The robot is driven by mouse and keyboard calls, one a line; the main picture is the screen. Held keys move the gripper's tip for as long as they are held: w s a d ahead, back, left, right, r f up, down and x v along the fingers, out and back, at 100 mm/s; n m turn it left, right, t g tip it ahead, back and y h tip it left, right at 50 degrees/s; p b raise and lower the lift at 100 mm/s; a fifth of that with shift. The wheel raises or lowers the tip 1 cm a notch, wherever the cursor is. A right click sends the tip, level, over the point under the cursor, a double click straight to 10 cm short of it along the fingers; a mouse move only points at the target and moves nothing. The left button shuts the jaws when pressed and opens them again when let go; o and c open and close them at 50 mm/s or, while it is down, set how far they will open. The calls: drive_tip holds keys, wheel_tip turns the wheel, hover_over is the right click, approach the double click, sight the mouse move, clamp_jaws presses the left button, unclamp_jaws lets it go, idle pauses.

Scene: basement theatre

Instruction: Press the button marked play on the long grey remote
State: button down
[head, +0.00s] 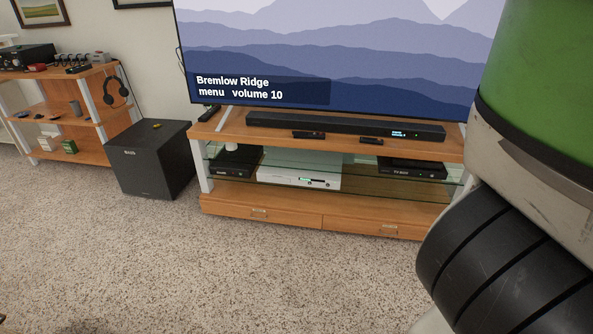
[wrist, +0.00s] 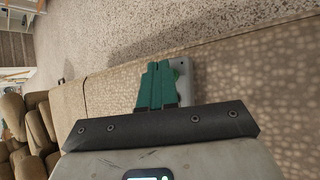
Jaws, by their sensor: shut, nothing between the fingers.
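My gripper (wrist: 158,68) shows in the wrist view with its two green fingers shut together and nothing between them. A pale grey thing (wrist: 184,68) shows just right of the fingertips, partly hidden behind them. I cannot tell whether it is the long grey remote or whether the fingers touch it. No play marking is readable. In the head view, two small dark remote-like things, one at left (head: 308,134) and one at right (head: 371,141), lie on the TV stand (head: 290,209) in front of the soundbar (head: 345,126). My gripper is outside the head view.
The TV (head: 330,50) reads "Bremlow Ridge, menu, volume 10". A black subwoofer (head: 150,160) stands on the carpet left of the stand. Wooden shelves (head: 60,133) stand farther left. The carpet (head: 220,270) in front is clear. A beige patterned surface (wrist: 230,60) lies beneath my gripper.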

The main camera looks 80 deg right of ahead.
idle(0.4)
drive_tip(key=shift+r+p, duration=0.6)
drive_tip(key=shift+p, duration=0.25)
wheel_tip(320, 180, up, 6)
drive_tip(key=p, duration=0.6)
drive_tip(key=shift+p, duration=0.3)
wheel_tip(320, 180, up, 2)
drive_tip(key=shift+r+p, duration=0.1)
drive_tip(key=shift+p, duration=1.05)
